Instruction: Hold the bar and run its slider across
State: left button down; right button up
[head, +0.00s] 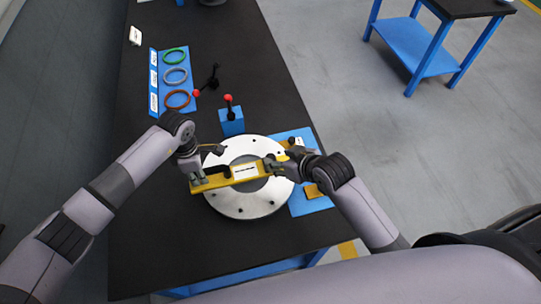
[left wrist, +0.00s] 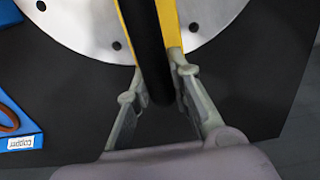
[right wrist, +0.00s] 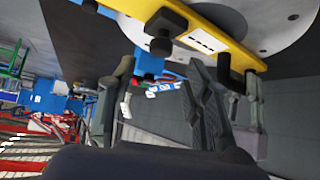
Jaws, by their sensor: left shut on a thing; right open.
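A yellow bar (head: 215,182) with a white label lies across a round silver flanged disc (head: 245,207). My left gripper (head: 198,179) is shut on the bar's left end; the left wrist view shows its fingers on either side of the yellow bar (left wrist: 172,25) and a dark strip between. My right gripper (head: 278,165) is open near the bar's right end. In the right wrist view its fingers (right wrist: 165,80) are apart with nothing between them, below the bar. A black knob (right wrist: 160,45), apparently the slider's, stands on the bar beside the label. The right hand partly hides the bar's right end.
A blue plate (head: 308,206) lies right of the disc. A blue box with a red-tipped lever (head: 231,122) stands behind it. A blue board (head: 155,88) with green, grey and orange rings lies farther back. The black table's front left is clear.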

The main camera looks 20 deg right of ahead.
aim_at(271, 157)
jog(key=x, duration=0.7)
jog(key=shift+w, duration=0.1)
jog(key=shift+c, duration=0.5)
jog(key=shift+d, duration=0.1)
jog(key=c, duration=0.9)
jog(key=shift+f, duration=0.1)
grip_shut()
